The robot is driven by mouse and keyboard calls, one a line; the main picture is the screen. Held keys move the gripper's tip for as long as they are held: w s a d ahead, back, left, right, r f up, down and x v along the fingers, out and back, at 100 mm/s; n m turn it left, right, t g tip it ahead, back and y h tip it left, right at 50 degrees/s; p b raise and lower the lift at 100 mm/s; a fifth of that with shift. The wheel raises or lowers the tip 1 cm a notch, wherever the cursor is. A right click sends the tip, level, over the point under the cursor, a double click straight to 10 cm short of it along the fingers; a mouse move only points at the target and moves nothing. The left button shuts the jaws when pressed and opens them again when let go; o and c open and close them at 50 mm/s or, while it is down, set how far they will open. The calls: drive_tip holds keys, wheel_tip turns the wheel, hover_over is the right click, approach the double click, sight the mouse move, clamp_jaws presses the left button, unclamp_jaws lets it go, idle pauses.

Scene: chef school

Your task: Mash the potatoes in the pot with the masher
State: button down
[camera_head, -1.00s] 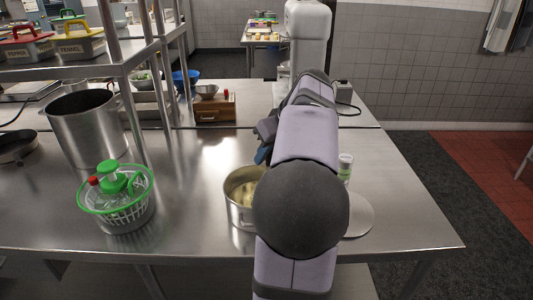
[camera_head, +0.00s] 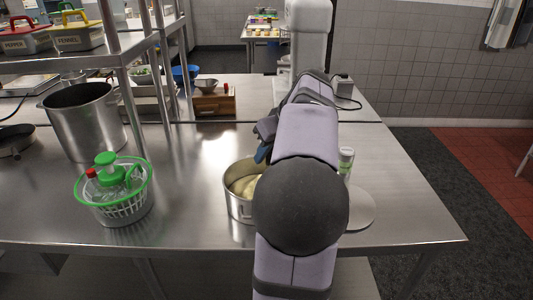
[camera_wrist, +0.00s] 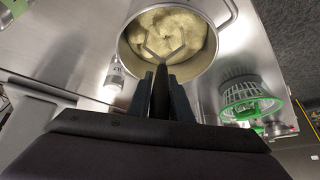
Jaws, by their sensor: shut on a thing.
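The steel pot (camera_head: 232,207) stands on the table, partly hidden behind my arm in the head view. In the wrist view the pot (camera_wrist: 207,71) is at the top, with pale yellow potatoes (camera_wrist: 190,32) inside. They look soft and lumpy. My gripper (camera_wrist: 163,88) is shut on the dark handle of the masher (camera_wrist: 165,52). The masher's metal head is inside the pot, over or in the potatoes; how deep I cannot tell. In the head view my arm hides the masher and the gripper's tips.
A green-labelled shaker (camera_head: 345,162) and a round plate (camera_head: 358,210) are right of my arm. A shelf post (camera_head: 130,110) rises at the left.

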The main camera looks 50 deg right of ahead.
drive_tip(key=w+r+p, duration=0.2)
drive_tip(key=r+p, duration=0.2)
drive_tip(key=p, duration=0.1)
drive_tip(key=shift+w+d+r, duration=0.15)
drive_tip(key=shift+w+d, duration=0.2)
drive_tip(key=shift+w, duration=0.05)
drive_tip(key=shift+f, duration=0.2)
wheel_tip(320, 180, down, 4)
drive_tip(key=b, duration=0.3)
drive_tip(key=shift+b, duration=0.3)
drive_tip(key=shift+r, duration=0.15)
drive_tip(key=a+r, duration=0.1)
drive_tip(key=s+r+p, duration=0.1)
drive_tip(key=a+r, duration=0.1)
drive_tip(key=r, duration=0.1)
drive_tip(key=shift+s+a+p, duration=0.3)
drive_tip(key=shift+s+p, duration=0.05)
drive_tip(key=shift+p, duration=0.05)
drive_tip(key=shift+f, duration=0.1)
idle(0.5)
